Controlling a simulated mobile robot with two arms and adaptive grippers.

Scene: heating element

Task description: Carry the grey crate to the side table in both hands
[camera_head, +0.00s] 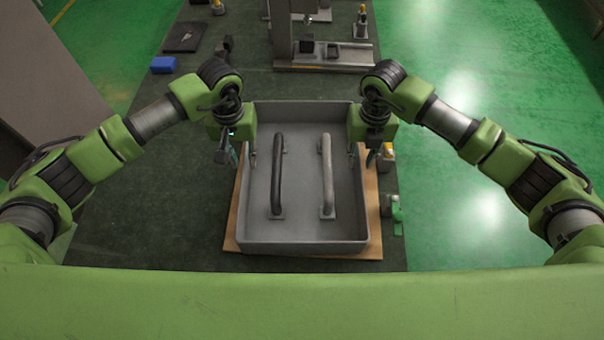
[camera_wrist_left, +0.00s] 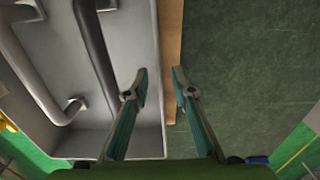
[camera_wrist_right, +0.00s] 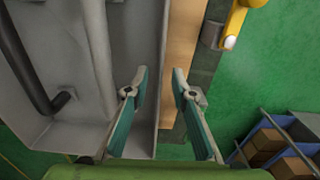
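The grey crate (camera_head: 305,246) sits on a flat wooden board (camera_head: 373,215) on the dark worktop, in the middle of the head view. My left gripper (camera_head: 241,160) is at its left wall, and my right gripper (camera_head: 362,158) is at its right wall. Both grippers point down and are open, with one finger on the inner side and one on the outer side of the wall. The left wrist view shows the crate wall (camera_wrist_left: 155,100) between parted fingertips. The right wrist view shows the same at the other wall (camera_wrist_right: 160,90). I cannot tell whether any finger touches.
A dark bent tube (camera_head: 278,178) and a lighter one (camera_head: 327,178) stand inside the crate. A metal fixture (camera_head: 325,55) is behind it. A blue block (camera_head: 163,64) and a black flat item (camera_head: 185,36) lie back left. A green item (camera_head: 396,213) is at the right edge.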

